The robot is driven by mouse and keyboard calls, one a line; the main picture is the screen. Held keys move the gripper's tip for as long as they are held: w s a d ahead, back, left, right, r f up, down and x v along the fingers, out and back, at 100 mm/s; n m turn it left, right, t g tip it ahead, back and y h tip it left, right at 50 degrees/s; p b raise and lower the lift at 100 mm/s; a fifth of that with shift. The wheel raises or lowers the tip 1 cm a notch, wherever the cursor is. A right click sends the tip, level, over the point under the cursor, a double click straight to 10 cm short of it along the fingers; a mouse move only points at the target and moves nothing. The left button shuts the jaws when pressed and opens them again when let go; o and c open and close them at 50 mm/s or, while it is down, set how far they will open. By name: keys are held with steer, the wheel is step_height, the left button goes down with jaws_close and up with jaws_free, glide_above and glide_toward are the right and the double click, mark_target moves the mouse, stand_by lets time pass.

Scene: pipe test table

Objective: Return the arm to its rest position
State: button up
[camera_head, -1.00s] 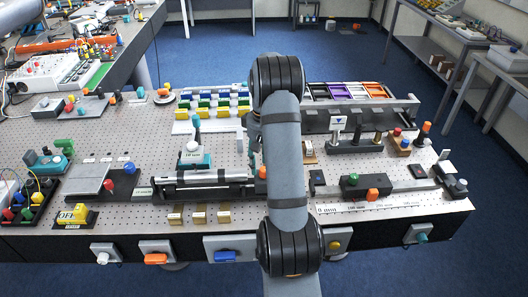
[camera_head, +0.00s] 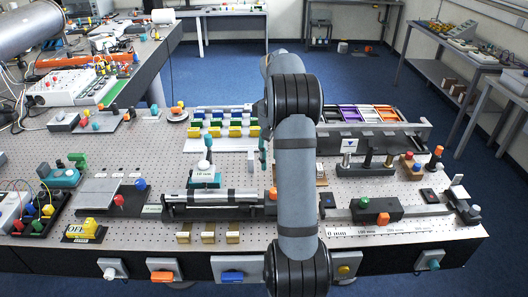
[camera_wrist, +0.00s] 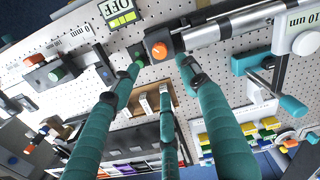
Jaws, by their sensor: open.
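My arm rises through the middle of the body camera view, with its elbow high above the perforated bench (camera_head: 130,155). My gripper (camera_wrist: 160,70) has three teal fingers, spread apart with nothing between them. In the body camera view only part of my gripper (camera_head: 263,155) shows, at the left side of my arm; the rest is hidden behind it. In the wrist view the fingers hang over the bench, near a block with an orange knob (camera_wrist: 160,50) at the end of a metal pipe (camera_wrist: 225,28). I cannot tell whether the fingertips touch anything.
A pipe fixture (camera_head: 215,198) lies left of my arm. A black block with an orange knob (camera_head: 378,210) sits on a rail to the right. Coloured bins (camera_head: 370,115) and several posts (camera_head: 367,158) stand at the back right. Blue floor (camera_head: 235,65) is clear behind the bench.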

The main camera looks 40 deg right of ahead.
step_height(320, 180, down, 12)
steer(key=shift+f, duration=0.1)
stand_by(0.5)
stand_by(0.4)
